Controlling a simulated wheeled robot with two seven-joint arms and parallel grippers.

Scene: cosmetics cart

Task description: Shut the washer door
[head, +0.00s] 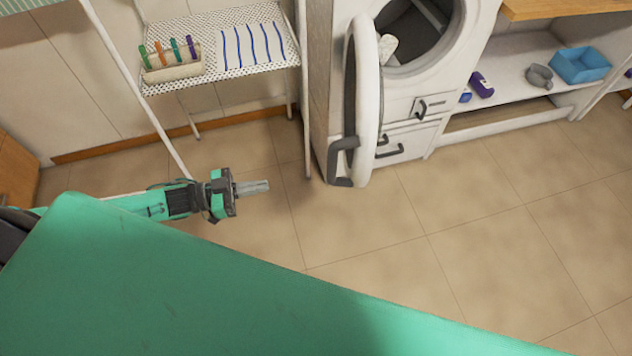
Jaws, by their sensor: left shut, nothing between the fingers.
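The washer (323,90) is a white front-loading machine at the top middle. Its round door (368,95) stands wide open, swung out toward me and seen nearly edge-on. A dark grey handle (343,160) is at the door's lower left. The drum opening (415,35) shows dark inside, with a whitish item (388,47) near its left edge. My left gripper (266,187) is shut and empty. It points right over the floor, to the left of the door and apart from it. My right gripper is not in view.
A white perforated rack (222,72) with a striped cloth (253,45) and a box of colored items (173,68) stands left of the washer. A shelf (515,85) with a blue bin (580,65) is to the right. The tiled floor (450,230) before the washer is clear.

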